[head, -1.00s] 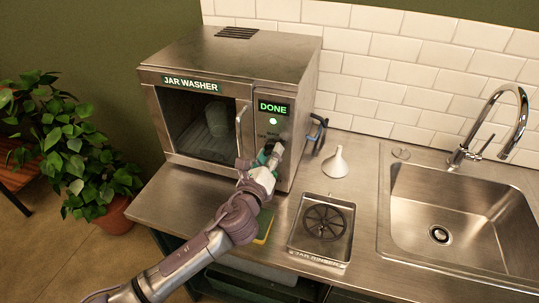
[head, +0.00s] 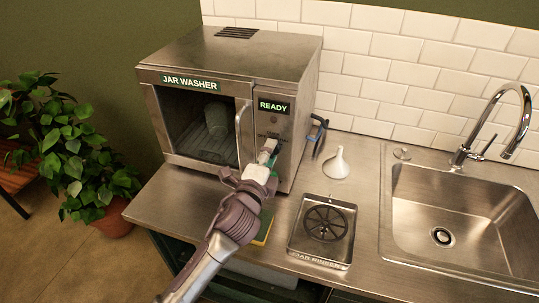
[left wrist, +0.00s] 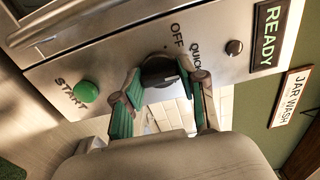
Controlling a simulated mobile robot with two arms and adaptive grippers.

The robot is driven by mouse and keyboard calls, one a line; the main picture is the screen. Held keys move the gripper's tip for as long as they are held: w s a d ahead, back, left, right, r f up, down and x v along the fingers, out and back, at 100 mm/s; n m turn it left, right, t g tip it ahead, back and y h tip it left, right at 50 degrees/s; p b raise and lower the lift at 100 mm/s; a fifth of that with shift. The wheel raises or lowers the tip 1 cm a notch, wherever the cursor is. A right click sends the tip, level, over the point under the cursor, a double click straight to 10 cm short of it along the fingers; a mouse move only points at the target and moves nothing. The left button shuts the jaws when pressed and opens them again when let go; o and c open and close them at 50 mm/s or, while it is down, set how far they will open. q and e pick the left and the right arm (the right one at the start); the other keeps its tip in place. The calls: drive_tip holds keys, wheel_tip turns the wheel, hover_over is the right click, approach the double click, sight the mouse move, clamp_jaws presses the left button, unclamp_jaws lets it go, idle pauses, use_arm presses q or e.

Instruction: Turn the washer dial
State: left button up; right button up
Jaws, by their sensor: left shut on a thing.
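The jar washer (head: 225,65) is a steel box with a glass door on the counter. Its display (head: 274,106) reads READY. In the left wrist view its black dial (left wrist: 157,70) sits on the front panel by the words OFF and QUICK. My left gripper (head: 267,150) is at the right part of the washer's front. In the left wrist view the left gripper (left wrist: 166,78) has its two teal-padded fingers on either side of the dial, shut on it. The gripper hides the dial in the head view. My right gripper is not in view.
A green START button (left wrist: 87,91) and an unlit indicator (left wrist: 234,47) flank the dial. A jar shape (head: 216,118) shows behind the door glass. The door handle (head: 240,121) is close by. A funnel (head: 337,164), jar rinser (head: 323,230) and sink (head: 463,220) are to the right.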

use_arm(q)
drive_tip(key=shift+n+p, duration=0.5)
drive_tip(key=shift+n, duration=5.5)
drive_tip(key=shift+f, duration=0.1)
drive_tip(key=o, duration=1.2)
drive_tip(key=shift+c, duration=0.2)
drive_tip(key=shift+s, duration=0.15)
drive_tip(key=v, duration=1.1)
drive_tip(key=shift+s, duration=0.35)
drive_tip(key=shift+a, duration=0.15)
